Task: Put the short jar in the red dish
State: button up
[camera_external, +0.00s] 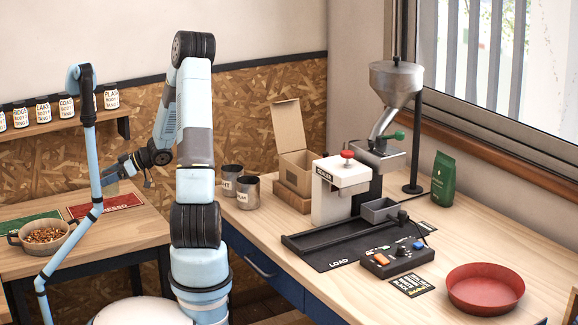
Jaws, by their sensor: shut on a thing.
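The red dish (485,288) is round and shallow. It sits empty on the right workbench near its front right edge. My gripper (110,174) is over the left table, far from the dish. It is shut on a small pale-yellowish thing (111,188) that looks like the short jar. This thing is partly hidden by the gripper and too small to show in detail.
A bowl of beans (44,238) and red (104,205) and green mats lie on the left table. Labelled jars (66,107) line a wall shelf. The sealing machine (340,190), two metal cups (248,192), control box (393,258) and green bag (443,180) stand on the workbench (420,308).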

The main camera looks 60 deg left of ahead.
jog(key=s+d+f+n+h, duration=0.1)
jog(key=s+d+f+h, duration=0.1)
jog(key=s+d, duration=0.15)
send_over(113, 224)
jog(key=shift+a+f, duration=0.15)
jog(key=shift+f, duration=3.95)
jog(key=o, duration=1.1)
jog(key=shift+w+r, duration=0.15)
jog(key=shift+w, duration=0.2)
jog(key=v, duration=1.1)
jog(key=shift+w+d, duration=0.2)
jog(key=shift+w, duration=0.05)
